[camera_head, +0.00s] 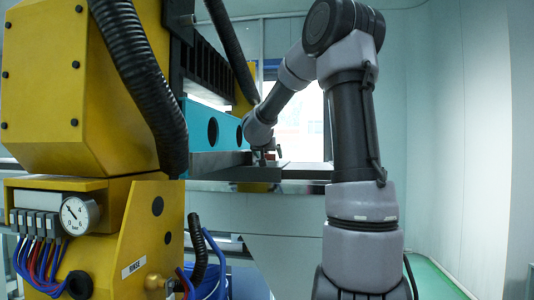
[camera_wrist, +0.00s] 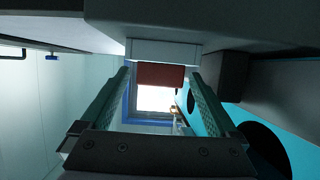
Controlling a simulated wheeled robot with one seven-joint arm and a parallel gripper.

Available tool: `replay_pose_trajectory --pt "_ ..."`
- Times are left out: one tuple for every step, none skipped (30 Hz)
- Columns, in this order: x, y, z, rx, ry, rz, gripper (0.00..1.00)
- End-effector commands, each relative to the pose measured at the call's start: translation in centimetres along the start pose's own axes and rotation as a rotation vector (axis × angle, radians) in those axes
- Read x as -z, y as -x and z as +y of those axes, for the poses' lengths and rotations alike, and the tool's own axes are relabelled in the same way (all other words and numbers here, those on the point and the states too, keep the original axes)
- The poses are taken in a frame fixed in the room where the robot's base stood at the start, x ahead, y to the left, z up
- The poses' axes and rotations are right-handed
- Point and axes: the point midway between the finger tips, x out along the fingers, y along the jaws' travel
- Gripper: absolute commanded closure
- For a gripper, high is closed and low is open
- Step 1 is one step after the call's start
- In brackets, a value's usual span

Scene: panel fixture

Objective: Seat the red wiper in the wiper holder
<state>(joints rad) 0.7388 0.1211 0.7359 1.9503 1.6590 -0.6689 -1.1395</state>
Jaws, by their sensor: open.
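The red wiper (camera_wrist: 160,75) shows in the wrist view as a red block between and just beyond my fingertips. My gripper (camera_wrist: 160,78) is open, with a narrow gap on each side of the red block. A pale grey-white block (camera_wrist: 163,51) meets the red block's upper edge in the picture; it may be the wiper holder, but I cannot tell. In the head view my gripper (camera_head: 263,158) is small and far off, low over the grey bench. Details of the wiper and holder there are too small to tell.
A large yellow machine (camera_head: 70,80) with a gauge and black hose fills the left of the head view. A teal panel (camera_head: 228,130) stands close to my gripper; it also shows at right in the wrist view (camera_wrist: 285,95). A grey bench (camera_head: 305,174) lies below.

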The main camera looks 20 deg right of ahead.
Motion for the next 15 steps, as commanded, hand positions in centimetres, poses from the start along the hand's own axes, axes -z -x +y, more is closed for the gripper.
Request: replay_pose_trajectory --pt "0.1 0.5 0.0 0.0 0.002 0.003 0.05" --pt "0.1 0.9 -0.1 0.0 0.002 0.003 0.05" --pt "0.1 1.5 -0.1 0.0 0.001 0.003 0.05" --pt "0.1 2.0 -0.1 0.001 0.001 0.004 0.05" --pt "0.1 2.5 -0.1 0.001 0.002 0.004 0.05" --pt "0.1 3.4 -0.1 0.001 0.002 0.005 0.05" --pt "0.1 4.0 -0.1 0.0 0.002 0.005 0.05" --pt "0.1 4.7 -0.1 0.0 0.002 0.005 0.05" --pt "0.1 5.5 -0.1 0.0 0.001 0.005 0.05" --pt "0.1 6.1 -0.1 0.001 0.001 0.005 0.05" --pt "0.1 6.8 -0.1 0.001 0.001 0.005 0.05" --pt "0.1 7.6 -0.1 0.001 0.0 0.004 0.05" --pt "0.1 8.2 -0.1 0.0 0.002 0.005 0.05" --pt "0.1 8.7 -0.1 0.0 0.0 0.004 0.05" --pt "0.1 9.3 -0.1 0.0 0.001 0.004 0.05"
